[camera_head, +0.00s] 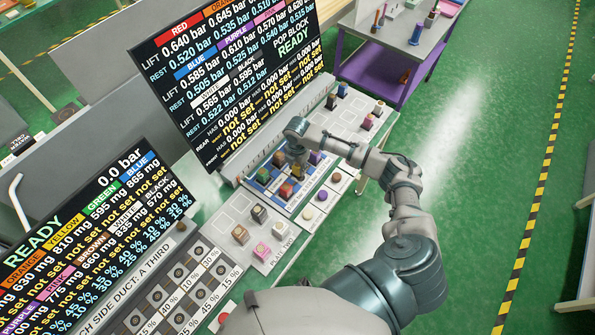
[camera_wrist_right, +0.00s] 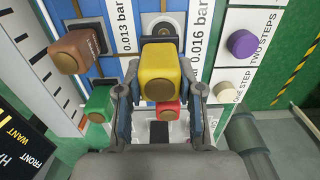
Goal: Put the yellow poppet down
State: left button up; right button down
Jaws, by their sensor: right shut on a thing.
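The yellow poppet (camera_wrist_right: 160,72), a rounded block with a brown round end, is between the two fingers of my right gripper (camera_wrist_right: 160,95), which is shut on it. In the head view my right gripper (camera_head: 297,152) reaches down over the blue board with the blocks. In the right wrist view a square seat with a grey round centre (camera_wrist_right: 161,27) shows just beyond the poppet, partly covered by it. I cannot tell whether the poppet touches the board. My left gripper is not in view.
Close by are a brown block (camera_wrist_right: 80,50), a green block (camera_wrist_right: 98,104) and a red block (camera_wrist_right: 167,111). A purple round piece (camera_wrist_right: 241,43) and a cream one (camera_wrist_right: 226,89) lie right. A large display (camera_head: 235,75) stands behind the board. Plate two (camera_head: 277,255) has bare squares.

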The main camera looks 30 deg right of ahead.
jog(key=f, duration=0.1)
jog(key=d+f, duration=0.1)
jog(key=f, duration=0.1)
jog(key=shift+s+d+f, duration=0.1)
jog(key=shift+d+f, duration=0.05)
jog(key=shift+f, duration=0.1)
jog(key=shift+d+f, duration=0.1)
jog(key=shift+d, duration=0.2)
jog(key=c, duration=0.8)
grip_release()
jog(key=shift+o, duration=0.4)
jog(key=shift+a, duration=0.55)
jog(key=shift+a+r, duration=0.1)
jog(key=shift+r, duration=0.4)
jog(key=r, duration=1)
jog(key=shift+d+r, duration=0.25)
jog(key=shift+d, duration=0.15)
jog(key=shift+a+r, duration=0.25)
jog(key=shift+r, duration=0.15)
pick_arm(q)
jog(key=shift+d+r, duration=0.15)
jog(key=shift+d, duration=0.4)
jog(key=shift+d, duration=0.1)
pick_arm(e)
jog(key=shift+d+f, duration=0.1)
jog(key=shift+d, duration=0.1)
